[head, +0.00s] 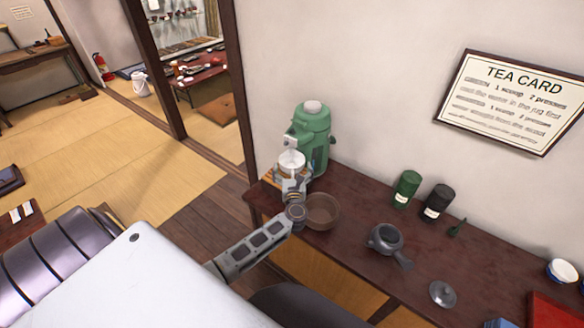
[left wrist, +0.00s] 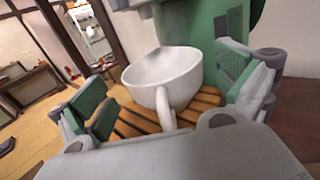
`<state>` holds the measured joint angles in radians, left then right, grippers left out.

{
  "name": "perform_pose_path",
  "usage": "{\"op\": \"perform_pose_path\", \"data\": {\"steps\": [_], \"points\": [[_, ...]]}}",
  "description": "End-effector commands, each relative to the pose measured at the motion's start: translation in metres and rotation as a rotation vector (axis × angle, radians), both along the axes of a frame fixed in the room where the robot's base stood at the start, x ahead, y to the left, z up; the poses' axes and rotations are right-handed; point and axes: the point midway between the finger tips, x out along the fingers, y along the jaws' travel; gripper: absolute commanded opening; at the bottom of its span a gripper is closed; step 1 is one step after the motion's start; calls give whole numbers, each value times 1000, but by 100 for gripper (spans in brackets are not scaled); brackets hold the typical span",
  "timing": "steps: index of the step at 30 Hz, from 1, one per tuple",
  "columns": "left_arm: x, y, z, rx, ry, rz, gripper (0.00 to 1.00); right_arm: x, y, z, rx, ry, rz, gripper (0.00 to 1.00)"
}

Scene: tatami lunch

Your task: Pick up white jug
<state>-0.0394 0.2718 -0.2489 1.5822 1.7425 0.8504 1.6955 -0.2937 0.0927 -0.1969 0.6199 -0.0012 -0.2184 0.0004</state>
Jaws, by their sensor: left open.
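The white jug (head: 291,162) stands upright on a small slatted wooden stand (head: 268,176) under the spout of a green dispenser (head: 312,130), at the left end of the dark table. My left gripper (head: 295,182) is at the jug's near side. In the left wrist view the jug (left wrist: 165,78) sits between the spread fingers of the left gripper (left wrist: 168,92), its handle pointing toward the palm. The green finger pads appear apart from the jug's walls. The left gripper is open. My right gripper is not in view.
A brown bowl (head: 322,212) stands close to the right of my left gripper. Further right on the table (head: 345,255) are a grey teapot (head: 385,240), a loose lid (head: 442,293), a green canister (head: 406,189) and a black canister (head: 437,203). The wall stands behind the dispenser.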

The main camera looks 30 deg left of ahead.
Motion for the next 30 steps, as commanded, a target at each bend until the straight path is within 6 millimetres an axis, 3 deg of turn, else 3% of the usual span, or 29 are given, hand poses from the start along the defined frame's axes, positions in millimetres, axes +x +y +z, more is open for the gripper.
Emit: {"op": "perform_pose_path", "data": {"steps": [12, 27, 30], "points": [[24, 16, -1, 0, 0, 0, 100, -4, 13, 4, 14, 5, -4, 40], [24, 16, -2, 0, 0, 0, 100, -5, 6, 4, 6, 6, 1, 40], [24, 16, -2, 0, 0, 0, 88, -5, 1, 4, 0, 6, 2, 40]]}}
